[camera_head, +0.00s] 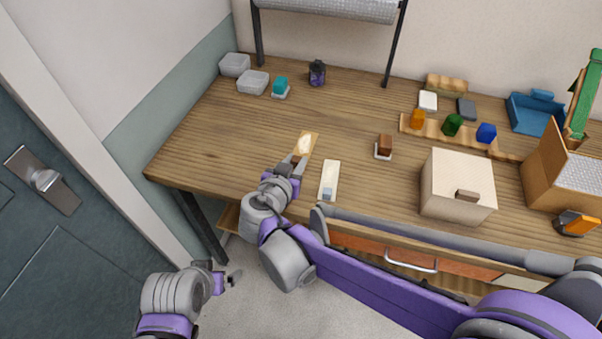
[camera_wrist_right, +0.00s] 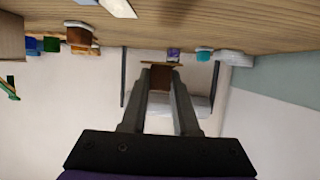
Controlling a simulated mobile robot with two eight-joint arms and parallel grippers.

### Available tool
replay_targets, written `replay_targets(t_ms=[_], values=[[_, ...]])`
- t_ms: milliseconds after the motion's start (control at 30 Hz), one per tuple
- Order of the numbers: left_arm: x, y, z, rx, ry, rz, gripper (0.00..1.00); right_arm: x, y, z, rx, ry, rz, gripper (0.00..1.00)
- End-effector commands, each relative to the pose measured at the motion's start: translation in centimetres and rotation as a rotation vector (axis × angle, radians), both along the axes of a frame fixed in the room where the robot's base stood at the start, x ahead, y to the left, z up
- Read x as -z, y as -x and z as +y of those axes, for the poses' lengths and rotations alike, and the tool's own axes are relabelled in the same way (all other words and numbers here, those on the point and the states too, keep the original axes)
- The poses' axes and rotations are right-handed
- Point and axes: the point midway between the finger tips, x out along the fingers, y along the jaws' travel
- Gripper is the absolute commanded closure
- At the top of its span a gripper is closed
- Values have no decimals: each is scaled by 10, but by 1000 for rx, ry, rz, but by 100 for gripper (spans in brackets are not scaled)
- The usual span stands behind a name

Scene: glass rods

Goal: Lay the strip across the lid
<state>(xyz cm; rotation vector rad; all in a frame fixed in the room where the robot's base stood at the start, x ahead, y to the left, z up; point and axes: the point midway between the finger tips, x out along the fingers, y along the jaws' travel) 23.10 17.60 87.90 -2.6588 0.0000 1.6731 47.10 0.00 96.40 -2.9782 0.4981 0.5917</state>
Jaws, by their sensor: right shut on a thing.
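My right gripper (camera_head: 299,161) is shut on a thin wooden strip (camera_head: 306,142), with a pale patch on its top, above the table's left half. In the right wrist view the strip's brown face (camera_wrist_right: 164,78) sits between the two fingertips (camera_wrist_right: 162,72). I cannot tell whether it touches the table. A cream box (camera_head: 457,176) stands at the right, with a small brown piece (camera_head: 467,196) at its front edge; I cannot tell whether its top is a separate lid. My left gripper (camera_head: 226,281) is below the table's front left, too small to read.
A cream strip-shaped plate (camera_head: 329,180) with a small grey-blue piece lies right of my right gripper. A brown block (camera_head: 384,145) and a wooden stand (camera_head: 440,132) with coloured pieces are further right. The left middle of the table is clear.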

Motion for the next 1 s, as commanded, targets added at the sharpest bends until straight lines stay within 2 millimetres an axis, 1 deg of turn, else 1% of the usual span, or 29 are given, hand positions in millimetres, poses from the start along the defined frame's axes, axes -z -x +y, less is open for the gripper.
replay_targets(t_ms=[33,100,333,533,633,967,1000], values=[[3,0,0,0,0,1,0,11,0,0,1,0,1,100],[5,1,0,0,0,2,0,24,0,0,0,0,1,100],[9,1,0,0,0,3,0,48,0,0,1,0,0,100],[13,2,0,0,0,5,0,79,0,0,1,0,0,100],[13,2,0,0,0,5,0,85,0,0,1,0,0,100],[15,2,0,0,0,5,0,88,0,0,0,0,0,100],[15,2,0,0,0,5,0,88,0,0,0,0,0,68]])
